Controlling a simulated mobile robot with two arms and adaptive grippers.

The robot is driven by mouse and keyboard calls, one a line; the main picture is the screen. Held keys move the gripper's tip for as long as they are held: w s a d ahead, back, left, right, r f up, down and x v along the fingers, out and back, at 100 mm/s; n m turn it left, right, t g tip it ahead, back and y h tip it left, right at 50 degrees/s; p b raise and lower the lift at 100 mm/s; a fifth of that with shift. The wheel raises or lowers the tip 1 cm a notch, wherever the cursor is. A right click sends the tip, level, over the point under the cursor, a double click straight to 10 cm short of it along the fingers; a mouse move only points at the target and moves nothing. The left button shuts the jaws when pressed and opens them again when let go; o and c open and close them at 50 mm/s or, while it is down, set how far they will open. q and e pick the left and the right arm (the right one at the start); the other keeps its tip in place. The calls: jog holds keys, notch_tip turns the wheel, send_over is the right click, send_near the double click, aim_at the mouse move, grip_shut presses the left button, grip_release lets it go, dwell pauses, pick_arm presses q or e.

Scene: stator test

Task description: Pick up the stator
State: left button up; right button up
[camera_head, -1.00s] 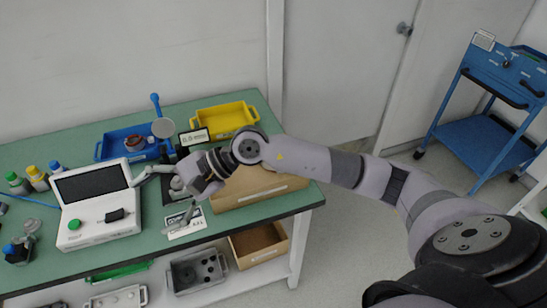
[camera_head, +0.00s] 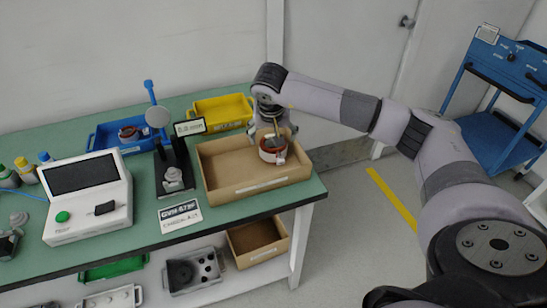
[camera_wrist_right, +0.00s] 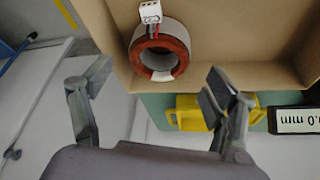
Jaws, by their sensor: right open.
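The stator (camera_head: 269,156), a grey ring with a copper-red winding, sits in the right part of the open brown box (camera_head: 222,184). My right gripper (camera_head: 273,127) is open and points down, just above the stator. In the right wrist view, the stator (camera_wrist_right: 175,43) lies beyond the open, empty fingers (camera_wrist_right: 155,85). A white connector with wires (camera_wrist_right: 150,11) is at its edge. The gap between fingers and stator is hard to judge. My left gripper is not in view.
A blue tray (camera_head: 104,146) holds another red ring-shaped part (camera_head: 129,133). A yellow tray (camera_head: 211,105) stands behind the box. A black stand (camera_head: 182,173) is left of the box, and a white device with a screen (camera_head: 85,224) is further left.

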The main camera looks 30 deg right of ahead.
jog(key=b+x, duration=0.1)
jog(key=x, duration=0.2)
jog(key=shift+w+f+b, duration=0.1)
jog(key=shift+f+b, duration=0.2)
jog(key=b+x, duration=0.3)
jog(key=x, duration=0.2)
jog(key=shift+b, duration=0.4)
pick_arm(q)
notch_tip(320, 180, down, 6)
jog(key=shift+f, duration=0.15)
pick_arm(e)
jog(key=shift+r, duration=0.1)
jog(key=shift+c, duration=0.5)
jog(key=c, duration=1.6)
jog(key=shift+r, duration=0.1)
